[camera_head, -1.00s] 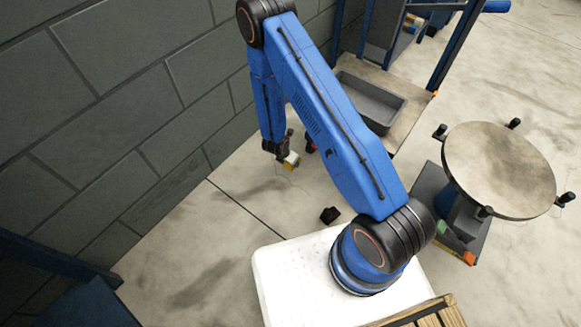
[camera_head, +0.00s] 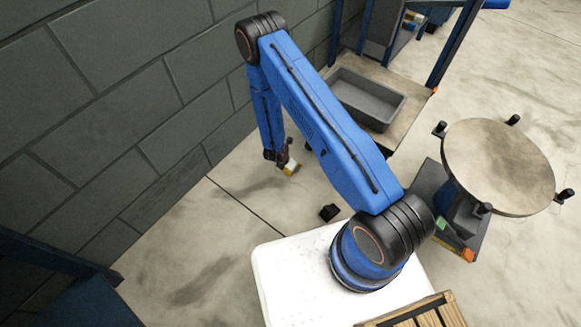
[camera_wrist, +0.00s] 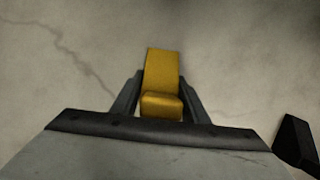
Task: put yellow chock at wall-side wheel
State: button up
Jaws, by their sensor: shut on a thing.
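The yellow chock (camera_wrist: 162,70) is between the two fingers of my gripper (camera_wrist: 158,95) in the wrist view, with bare floor behind it. The gap between chock and floor is hard to judge.
A black block (camera_head: 329,212) lies on the floor; a dark object (camera_wrist: 296,142) shows at the wrist view's right edge. The grey block wall (camera_head: 120,120) bounds the left. A round-topped stand (camera_head: 498,167) is at right. Floor between wall and black block is clear.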

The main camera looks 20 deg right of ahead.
jog(key=shift+f, duration=0.15)
jog(key=o, duration=1.2)
jog(key=v, duration=1.2)
